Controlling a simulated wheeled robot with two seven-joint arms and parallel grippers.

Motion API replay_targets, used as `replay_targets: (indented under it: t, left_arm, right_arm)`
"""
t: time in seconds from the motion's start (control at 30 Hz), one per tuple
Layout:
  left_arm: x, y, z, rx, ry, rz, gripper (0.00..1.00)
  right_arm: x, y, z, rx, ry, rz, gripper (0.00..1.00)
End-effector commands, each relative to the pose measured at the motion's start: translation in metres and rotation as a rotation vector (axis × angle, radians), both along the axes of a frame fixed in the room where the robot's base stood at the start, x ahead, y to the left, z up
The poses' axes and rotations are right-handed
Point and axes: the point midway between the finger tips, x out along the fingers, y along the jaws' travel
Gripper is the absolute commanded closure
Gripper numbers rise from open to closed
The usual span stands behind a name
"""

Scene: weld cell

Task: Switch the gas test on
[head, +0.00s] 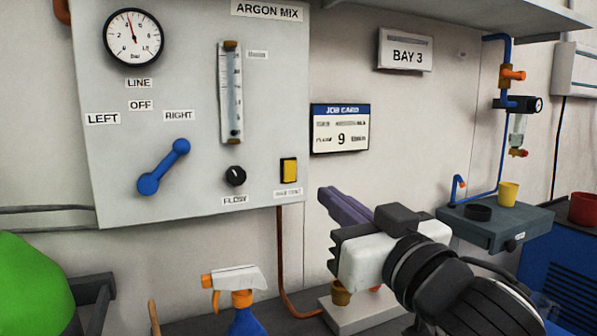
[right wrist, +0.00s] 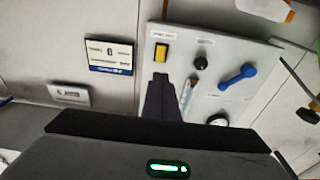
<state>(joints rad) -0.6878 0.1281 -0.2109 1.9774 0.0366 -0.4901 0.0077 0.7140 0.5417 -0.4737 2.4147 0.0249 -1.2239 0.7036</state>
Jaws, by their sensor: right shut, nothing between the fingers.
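The gas test switch (head: 289,170) is a yellow rocker in a dark frame at the lower right of the grey argon mix panel (head: 205,185). The small label below it is blurred. The switch also shows in the right wrist view (right wrist: 161,52), just beyond the fingertips. My right gripper (head: 327,196) is shut and empty, its purple-grey fingers pointing at the panel from the right and below the switch. A gap to the switch shows in the head view; whether they touch in depth is hard to tell. My left gripper is not in view.
The panel also holds a gauge (head: 133,38), a flow tube (head: 230,92), a black flow knob (head: 235,176) and a blue lever (head: 164,167) with its upper end towards RIGHT. A job card (head: 340,128) hangs right of it. A spray bottle (head: 240,282) stands below.

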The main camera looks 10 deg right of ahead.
Motion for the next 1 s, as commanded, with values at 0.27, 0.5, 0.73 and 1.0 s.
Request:
replay_targets:
  t: [0.27,0.5,0.73,1.0]
  left_arm:
    - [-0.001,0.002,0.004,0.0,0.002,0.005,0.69]
    - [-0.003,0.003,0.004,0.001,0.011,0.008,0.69]
    - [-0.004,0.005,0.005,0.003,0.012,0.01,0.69]
    - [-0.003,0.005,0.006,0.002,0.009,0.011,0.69]
  right_arm:
    - [0.056,0.011,0.009,0.0,0.0,-0.001,1.0]
    - [0.101,0.019,0.015,0.0,-0.001,-0.001,1.0]
    - [0.122,0.024,0.016,0.0,0.0,0.0,1.0]
    - [0.124,0.025,0.016,0.0,-0.001,0.001,1.0]
